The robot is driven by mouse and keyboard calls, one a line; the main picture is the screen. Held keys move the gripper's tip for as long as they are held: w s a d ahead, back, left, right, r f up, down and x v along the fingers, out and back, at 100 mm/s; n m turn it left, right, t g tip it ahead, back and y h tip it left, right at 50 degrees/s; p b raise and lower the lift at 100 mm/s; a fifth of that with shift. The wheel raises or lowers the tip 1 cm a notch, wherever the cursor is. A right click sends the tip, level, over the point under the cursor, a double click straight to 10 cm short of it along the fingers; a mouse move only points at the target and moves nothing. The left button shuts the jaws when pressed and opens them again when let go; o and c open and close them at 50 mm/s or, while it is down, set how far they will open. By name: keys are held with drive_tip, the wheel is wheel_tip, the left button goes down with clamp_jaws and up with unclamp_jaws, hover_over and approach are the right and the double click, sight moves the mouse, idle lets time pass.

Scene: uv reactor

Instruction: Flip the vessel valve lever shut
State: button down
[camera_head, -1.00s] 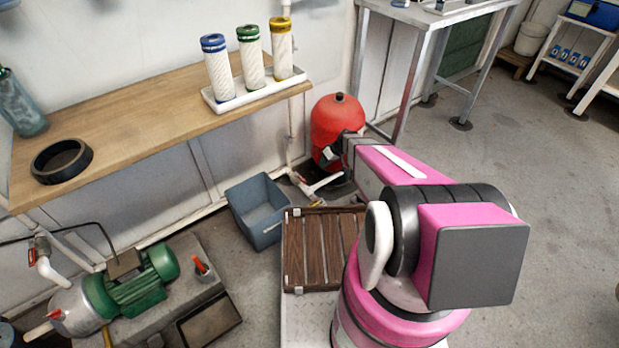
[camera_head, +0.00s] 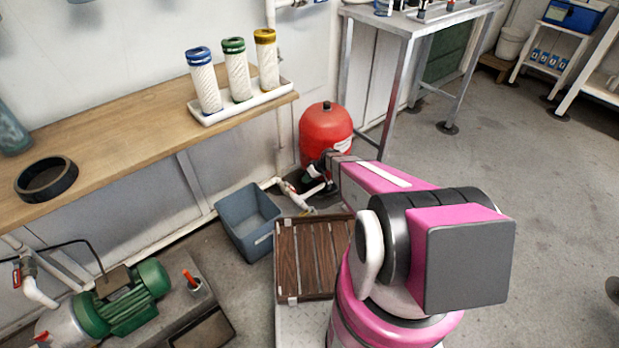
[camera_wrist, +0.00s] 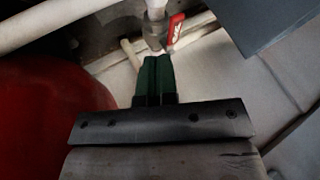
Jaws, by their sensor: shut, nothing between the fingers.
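The red vessel (camera_head: 326,128) stands on the floor past the end of the workbench; its side also fills the left of the wrist view (camera_wrist: 50,125). The valve (camera_wrist: 156,22) sits on a pale pipe, with its red lever (camera_wrist: 176,28) on the right side, lying roughly along the valve. In the head view the lever (camera_head: 291,187) is tiny and its angle is unclear. My gripper (camera_wrist: 157,58) is shut and empty, its green fingertips close below the valve and just left of the lever's lower end. I cannot tell whether they touch. The gripper (camera_head: 308,178) also shows low beside the vessel.
A grey bin (camera_head: 234,205) stands left of the valve; its edge is at upper right in the wrist view. A wooden slatted crate (camera_head: 284,265) lies nearer me. The workbench (camera_head: 130,120) and a metal table (camera_head: 400,25) flank the vessel. Open floor is at right.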

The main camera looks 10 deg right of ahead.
sight(292, 188)
drive_tip(key=x, duration=0.6)
drive_tip(key=shift+s+a, duration=0.1)
